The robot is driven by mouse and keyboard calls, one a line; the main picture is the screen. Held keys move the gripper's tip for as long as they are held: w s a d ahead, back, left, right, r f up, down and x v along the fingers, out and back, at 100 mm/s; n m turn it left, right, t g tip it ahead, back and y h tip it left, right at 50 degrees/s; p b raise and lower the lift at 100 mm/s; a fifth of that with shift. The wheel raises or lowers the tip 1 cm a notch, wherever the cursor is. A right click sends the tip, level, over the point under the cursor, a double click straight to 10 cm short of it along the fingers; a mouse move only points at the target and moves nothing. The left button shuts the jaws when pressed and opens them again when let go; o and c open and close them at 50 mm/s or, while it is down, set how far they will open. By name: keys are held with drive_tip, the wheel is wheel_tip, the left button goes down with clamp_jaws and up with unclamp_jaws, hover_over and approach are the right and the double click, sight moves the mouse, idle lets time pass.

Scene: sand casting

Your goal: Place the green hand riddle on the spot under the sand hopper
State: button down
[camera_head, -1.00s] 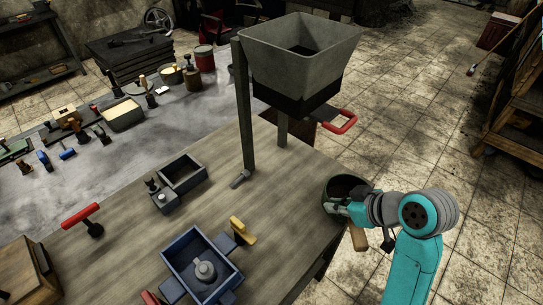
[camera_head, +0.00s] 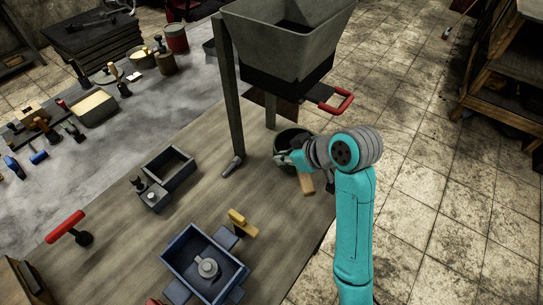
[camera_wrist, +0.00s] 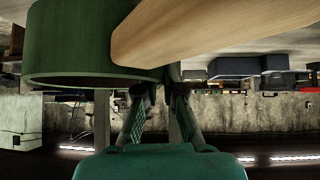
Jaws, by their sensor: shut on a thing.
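The green hand riddle (camera_head: 290,139), a round tub with a pale wooden handle (camera_head: 306,183), is over the right edge of the wooden table (camera_head: 190,215). My gripper (camera_head: 283,158) is shut on its rim. In the wrist view the riddle (camera_wrist: 85,45) and handle (camera_wrist: 220,25) are close up, beside my gripper (camera_wrist: 158,87). The grey sand hopper (camera_head: 290,50) stands on posts beyond and above the riddle. No marking shows on the bare wood under it. Whether the riddle touches the table, I cannot tell.
The hopper's near post (camera_head: 231,100) and red lever (camera_head: 340,101) stand close to the riddle. A metal piece (camera_head: 232,166) lies at the post's foot. A grey open box (camera_head: 169,172), a blue box (camera_head: 204,268) and a yellow-handled tool (camera_head: 241,222) are left and nearer.

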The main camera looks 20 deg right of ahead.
drive_tip(key=w+a, duration=0.2)
drive_tip(key=w, duration=0.1)
drive_tip(key=shift+w, duration=0.3)
drive_tip(key=shift+f, duration=1.7)
drive_tip(key=shift+f, duration=0.1)
drive_tip(key=c, duration=1.3)
unclamp_jaws()
drive_tip(key=shift+s+r, duration=0.15)
drive_tip(key=shift+r, duration=0.15)
drive_tip(key=v, duration=1.1)
drive_tip(key=shift+s+d+r, duration=0.1)
drive_tip(key=shift+s+d, duration=0.05)
